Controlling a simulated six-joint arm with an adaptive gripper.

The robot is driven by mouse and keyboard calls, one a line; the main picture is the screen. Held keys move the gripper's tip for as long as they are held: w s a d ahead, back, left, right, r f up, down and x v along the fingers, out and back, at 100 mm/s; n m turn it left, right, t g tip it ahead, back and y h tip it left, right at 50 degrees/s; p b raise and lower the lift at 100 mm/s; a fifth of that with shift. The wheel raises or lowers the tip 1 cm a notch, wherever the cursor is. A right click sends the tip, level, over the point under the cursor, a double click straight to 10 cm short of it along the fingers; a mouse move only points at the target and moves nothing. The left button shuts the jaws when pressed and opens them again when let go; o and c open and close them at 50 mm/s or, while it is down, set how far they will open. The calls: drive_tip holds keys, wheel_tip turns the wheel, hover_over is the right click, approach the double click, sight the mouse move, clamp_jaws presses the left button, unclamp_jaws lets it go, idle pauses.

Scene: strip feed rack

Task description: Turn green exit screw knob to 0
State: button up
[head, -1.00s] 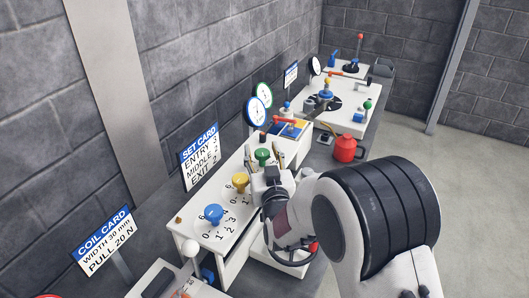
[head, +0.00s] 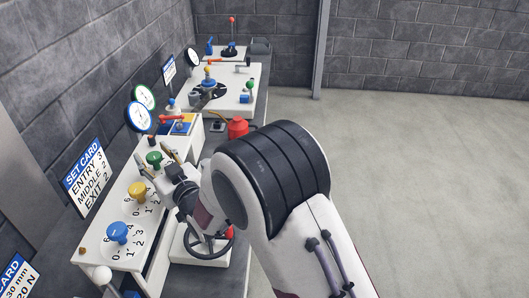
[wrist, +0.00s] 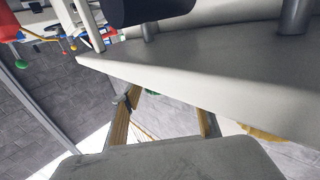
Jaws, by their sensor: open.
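The green knob (head: 154,158) stands at the far end of a row of three on the white rack top, behind the yellow knob (head: 138,190) and the blue knob (head: 119,232). My gripper (head: 157,164) is at the green knob, its tan fingers apart, one on either side of it as far as the head view shows. I cannot tell whether they touch it. The number the green knob points to cannot be read. In the wrist view the two tan fingers (wrist: 164,126) are spread, and no clear view of the green knob shows between them.
A set card (head: 86,178) reads ENTRY 3, MIDDLE 2, EXIT 2. Two round gauges (head: 139,116) stand behind the rack. A black handwheel (head: 208,243) is below my wrist. A red can (head: 237,128) stands beyond. The floor at right is clear.

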drive_tip(key=v, duration=0.8)
drive_tip(key=d+r+m+h, duration=0.2)
drive_tip(key=d+r+h, duration=0.1)
drive_tip(key=d, duration=0.8)
drive_tip(key=d+r+m+g+h, duration=0.1)
drive_tip(key=d+h, duration=0.4)
drive_tip(key=d, duration=0.7)
drive_tip(key=shift+w+d+r+m, duration=0.35)
drive_tip(key=shift+r+m, duration=0.15)
drive_tip(key=shift+r, duration=0.9)
drive_tip(key=shift+a, duration=0.1)
drive_tip(key=n+g+y, duration=0.1)
drive_tip(key=n+y, duration=0.1)
drive_tip(key=y, duration=0.1)
approach(157, 160)
drive_tip(key=shift+w+a, duration=0.45)
drive_tip(key=shift+w, duration=0.05)
drive_tip(key=shift+w, duration=0.15)
drive_tip(key=shift+x, duration=3.8)
